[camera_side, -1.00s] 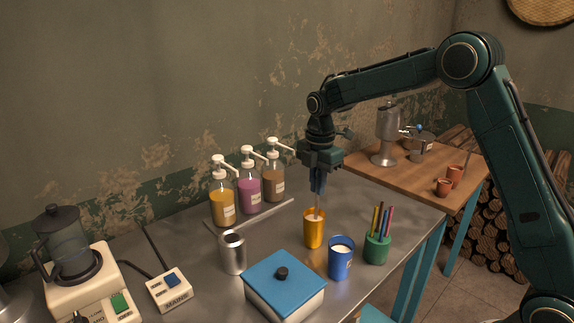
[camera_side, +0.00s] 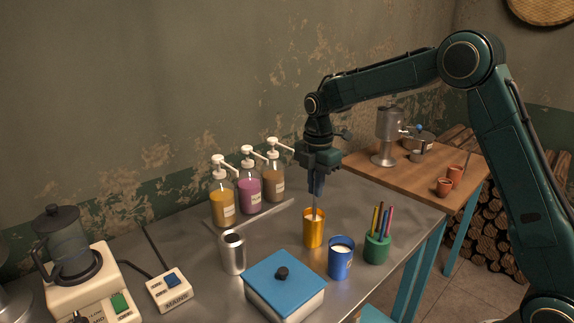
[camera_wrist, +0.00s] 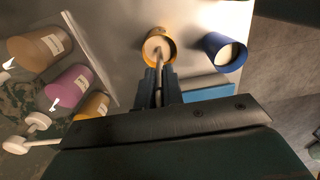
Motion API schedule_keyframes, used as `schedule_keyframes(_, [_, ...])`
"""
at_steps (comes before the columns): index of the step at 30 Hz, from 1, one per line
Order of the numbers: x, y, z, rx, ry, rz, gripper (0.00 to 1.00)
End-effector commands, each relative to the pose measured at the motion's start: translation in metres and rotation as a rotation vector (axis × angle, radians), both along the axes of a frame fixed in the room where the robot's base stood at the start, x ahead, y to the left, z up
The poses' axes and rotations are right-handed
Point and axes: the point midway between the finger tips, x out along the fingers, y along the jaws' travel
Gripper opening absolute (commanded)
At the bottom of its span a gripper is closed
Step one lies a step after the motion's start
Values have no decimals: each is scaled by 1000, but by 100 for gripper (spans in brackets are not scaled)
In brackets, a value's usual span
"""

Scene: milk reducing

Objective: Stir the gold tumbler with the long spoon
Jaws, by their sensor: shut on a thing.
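The gold tumbler (camera_side: 313,232) stands upright on the metal table, left of the blue tumbler. My gripper (camera_side: 317,188) is above it, pointing down and shut on the long spoon (camera_side: 316,208). The spoon's lower end is inside the gold tumbler and hidden there. In the wrist view the gold tumbler (camera_wrist: 158,46) holds pale liquid, and the spoon (camera_wrist: 158,72) runs from my gripper (camera_wrist: 159,92) down into it.
The blue tumbler (camera_side: 341,259) with white liquid and the green cup of coloured sticks (camera_side: 377,248) stand to the right. A blue-lidded box (camera_side: 284,288) is in front, a steel tumbler (camera_side: 232,253) to the left. Pump bottles (camera_side: 248,189) stand behind.

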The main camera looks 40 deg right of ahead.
Motion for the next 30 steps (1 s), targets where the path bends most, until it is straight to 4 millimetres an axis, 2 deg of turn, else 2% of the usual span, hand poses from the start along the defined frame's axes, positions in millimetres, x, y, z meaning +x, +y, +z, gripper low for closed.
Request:
schedule_keyframes(11, [0,0,4,0,0,0,0])
schedule_keyframes(30, [0,0,39,0,-1,0,0])
